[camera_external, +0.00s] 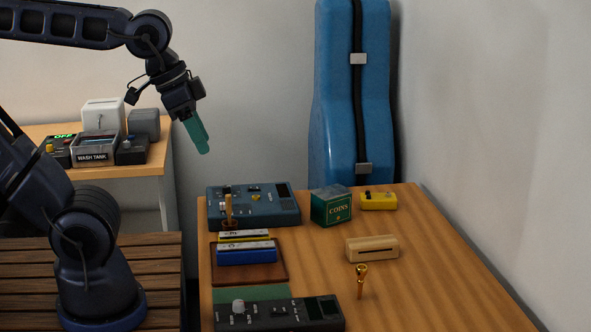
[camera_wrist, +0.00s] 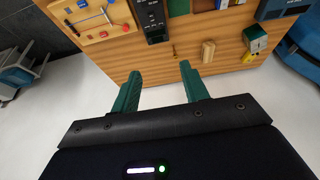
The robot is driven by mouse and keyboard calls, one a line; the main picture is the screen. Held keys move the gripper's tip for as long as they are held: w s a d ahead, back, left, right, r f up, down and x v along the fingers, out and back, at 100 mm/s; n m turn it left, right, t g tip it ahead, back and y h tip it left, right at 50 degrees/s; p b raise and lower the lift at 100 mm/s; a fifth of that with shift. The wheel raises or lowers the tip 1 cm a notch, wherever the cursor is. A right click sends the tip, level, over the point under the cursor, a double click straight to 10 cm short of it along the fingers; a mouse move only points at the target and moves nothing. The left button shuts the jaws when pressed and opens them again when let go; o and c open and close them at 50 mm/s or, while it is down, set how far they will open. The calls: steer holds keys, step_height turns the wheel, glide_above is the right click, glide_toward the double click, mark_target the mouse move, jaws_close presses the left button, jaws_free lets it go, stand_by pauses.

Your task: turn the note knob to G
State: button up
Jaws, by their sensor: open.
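A dark grey box (camera_external: 280,314) lies at the table's near edge in the external view, with a pale round knob (camera_external: 238,306) on its left, a small switch and a dark display window. A blue-grey box (camera_external: 254,205) at the back of the table carries small knobs and a dark window too. The lettering is too small to read, so I cannot tell which knob is the note knob or where it points. My gripper (camera_external: 199,136) hangs in the air, above and left of the table, apart from both boxes. Its green fingers (camera_wrist: 159,72) are open and empty in the wrist view.
On the table are harmonica-like blue (camera_external: 246,256) and yellow pieces on a brown tray (camera_external: 276,277), a green COINS box (camera_external: 331,206), a yellow box (camera_external: 378,201), a wooden block (camera_external: 372,248) and a brass mouthpiece (camera_external: 361,281). A blue case (camera_external: 338,100) stands behind. The right side is clear.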

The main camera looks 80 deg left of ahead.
steer(key=w+a+f+n+g, duration=0.1)
steer(key=w+a+f+n, duration=0.15)
steer(key=w+a, duration=0.45)
steer(key=w+a+f+n+g, duration=0.1)
steer(key=w+a+n, duration=0.25)
steer(key=a, duration=0.75)
steer(key=w+a+f+n, duration=0.2)
steer(key=w+a+n, duration=0.25)
steer(key=a, duration=0.45)
steer(key=n+g, duration=0.3)
steer(key=n, duration=0.5)
glide_toward(230, 185)
steer(key=shift+m, duration=0.25)
step_height(230, 185, down, 9)
steer(key=shift+s+d+r, duration=0.1)
steer(key=shift+d+r, duration=0.05)
jaws_close()
